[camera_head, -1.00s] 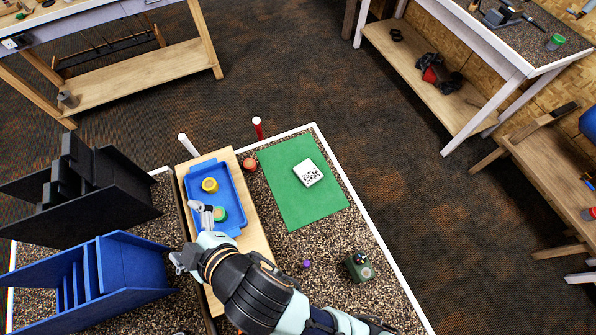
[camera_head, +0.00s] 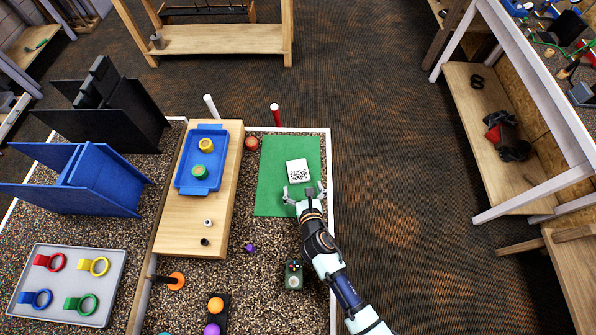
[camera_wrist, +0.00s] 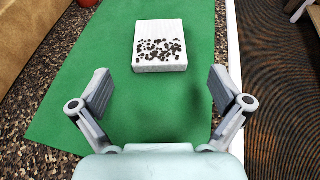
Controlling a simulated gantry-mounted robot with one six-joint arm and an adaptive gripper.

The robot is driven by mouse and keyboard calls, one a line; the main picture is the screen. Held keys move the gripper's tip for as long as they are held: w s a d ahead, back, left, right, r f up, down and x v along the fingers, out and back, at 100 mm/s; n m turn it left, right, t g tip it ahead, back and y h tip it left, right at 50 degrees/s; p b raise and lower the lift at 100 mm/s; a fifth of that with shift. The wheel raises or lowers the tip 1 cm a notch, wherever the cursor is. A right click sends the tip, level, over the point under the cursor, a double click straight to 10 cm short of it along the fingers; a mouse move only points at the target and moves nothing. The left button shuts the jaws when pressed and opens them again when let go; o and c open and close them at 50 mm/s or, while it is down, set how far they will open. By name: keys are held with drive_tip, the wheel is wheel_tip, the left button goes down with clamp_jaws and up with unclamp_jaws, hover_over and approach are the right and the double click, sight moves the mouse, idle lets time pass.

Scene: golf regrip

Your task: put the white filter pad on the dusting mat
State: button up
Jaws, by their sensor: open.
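The white filter pad (camera_head: 298,172), a small white block with dark specks, lies on the green dusting mat (camera_head: 270,198), toward its right side. In the wrist view the pad (camera_wrist: 158,38) lies flat on the mat (camera_wrist: 75,118), with bare green around it. My gripper (camera_head: 304,190) is over the mat, just on the near side of the pad. In the wrist view its two fingers (camera_wrist: 158,95) are spread wide with only green mat between them. The pad is beyond the fingertips and apart from them.
A blue tray (camera_head: 186,178) with yellow and green rings stands on a wooden board (camera_head: 180,235) left of the mat. A reddish ball (camera_head: 252,143) sits by the mat's far left corner. A small green device (camera_head: 293,275) stands nearer. A grey tray (camera_head: 30,285) holds several colored rings.

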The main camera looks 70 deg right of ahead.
sight(300, 178)
drive_tip(key=b+x, duration=0.1)
drive_tip(key=x, duration=0.4)
drive_tip(key=shift+f+b, duration=0.15)
drive_tip(key=shift+b, duration=0.2)
drive_tip(key=shift+a, duration=0.1)
drive_tip(key=c, duration=1)
drive_tip(key=shift+o, duration=0.2)
